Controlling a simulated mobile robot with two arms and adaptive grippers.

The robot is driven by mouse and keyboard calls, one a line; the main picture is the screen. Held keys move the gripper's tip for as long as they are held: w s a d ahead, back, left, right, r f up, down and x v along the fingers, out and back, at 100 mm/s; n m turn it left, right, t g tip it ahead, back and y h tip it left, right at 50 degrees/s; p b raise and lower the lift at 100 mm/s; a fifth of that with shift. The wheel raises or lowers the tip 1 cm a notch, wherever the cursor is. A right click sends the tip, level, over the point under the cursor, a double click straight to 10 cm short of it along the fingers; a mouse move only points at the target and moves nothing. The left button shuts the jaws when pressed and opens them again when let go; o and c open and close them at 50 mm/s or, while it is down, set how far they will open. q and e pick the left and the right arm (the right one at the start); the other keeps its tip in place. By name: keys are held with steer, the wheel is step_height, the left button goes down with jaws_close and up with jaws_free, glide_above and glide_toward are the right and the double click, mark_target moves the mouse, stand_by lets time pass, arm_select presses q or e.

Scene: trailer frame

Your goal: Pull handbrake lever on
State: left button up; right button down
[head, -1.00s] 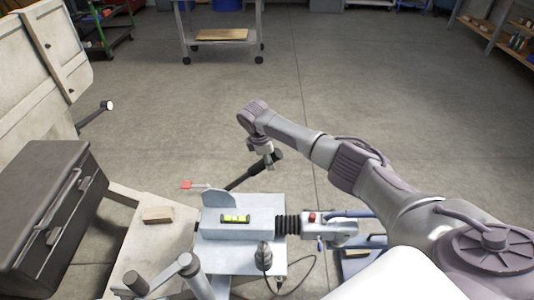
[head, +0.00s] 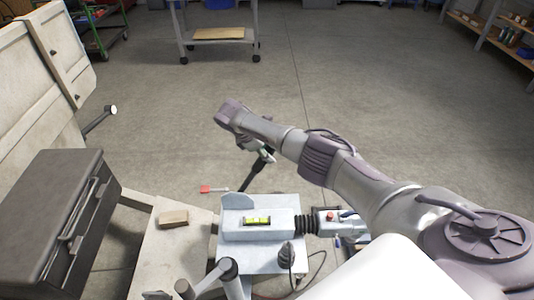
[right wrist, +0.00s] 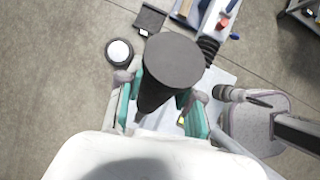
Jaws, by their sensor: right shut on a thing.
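The handbrake lever (head: 255,172) is a dark bar rising from beside the grey coupling housing (head: 257,230) on the trailer frame. It stands steeply, leaning a little right in the head view. My right gripper (head: 262,152) is at its upper end. In the right wrist view the lever's round black grip end (right wrist: 172,60) sits between the teal fingers of my right gripper (right wrist: 166,95), which is shut on it. The lower part of the lever is mostly hidden there. My left gripper is not in view.
A dark toolbox (head: 55,225) stands at the left. A wooden block (head: 173,219) lies on the frame, and a red-tipped item (head: 207,189) sticks out near the lever. A grey crank handle (head: 222,268) is in front. The floor beyond is clear up to a cart (head: 218,36).

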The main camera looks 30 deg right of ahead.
steer(key=shift+w+a+r, duration=0.1)
steer(key=shift+w+a, duration=0.1)
steer(key=c, duration=0.7)
jaws_free()
steer(key=v, duration=1.2)
steer(key=shift+s, duration=0.1)
